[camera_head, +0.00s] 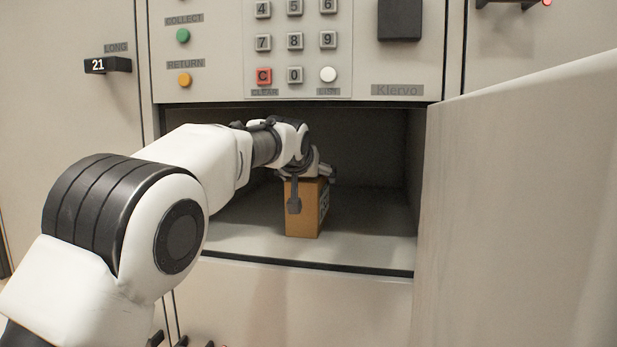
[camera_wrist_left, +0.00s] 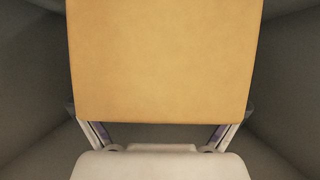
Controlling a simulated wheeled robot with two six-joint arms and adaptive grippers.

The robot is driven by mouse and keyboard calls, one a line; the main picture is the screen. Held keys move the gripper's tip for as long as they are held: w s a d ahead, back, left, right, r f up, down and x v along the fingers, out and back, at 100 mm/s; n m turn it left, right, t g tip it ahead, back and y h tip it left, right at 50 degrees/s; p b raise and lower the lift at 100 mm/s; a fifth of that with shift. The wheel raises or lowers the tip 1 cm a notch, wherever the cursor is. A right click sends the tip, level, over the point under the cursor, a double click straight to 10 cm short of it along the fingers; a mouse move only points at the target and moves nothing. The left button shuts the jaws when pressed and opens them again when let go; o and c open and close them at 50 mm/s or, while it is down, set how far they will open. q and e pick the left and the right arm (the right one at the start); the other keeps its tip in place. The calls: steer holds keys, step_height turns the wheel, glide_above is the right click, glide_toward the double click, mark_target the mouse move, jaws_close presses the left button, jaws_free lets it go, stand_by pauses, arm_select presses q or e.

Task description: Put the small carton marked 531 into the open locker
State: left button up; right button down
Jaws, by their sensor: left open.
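The small carton (camera_head: 302,222) is orange-brown and stands upright on the floor of the open locker (camera_head: 365,222), just inside its front edge. A dark mark shows on its right side, too small to read. My left gripper (camera_head: 307,190) reaches into the locker and is open, with its fingers around the carton's upper part. In the left wrist view the carton (camera_wrist_left: 165,60) fills the upper middle, and the gripper's fingers (camera_wrist_left: 162,128) show at either side of its near edge. I cannot tell whether the fingers touch it. My right gripper is not in view.
The locker door (camera_head: 520,200) stands open on the right. Above the opening is a panel with a keypad (camera_head: 295,42) and coloured buttons. A closed door with handle 21 (camera_head: 108,65) is on the left. Free floor remains beside and behind the carton.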

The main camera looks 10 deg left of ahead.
mark_target(302, 181)
arm_select(q)
steer(key=p+v, duration=0.2)
steer(key=v, duration=0.5)
steer(key=shift+r, duration=0.15)
steer(key=shift+s, duration=0.2)
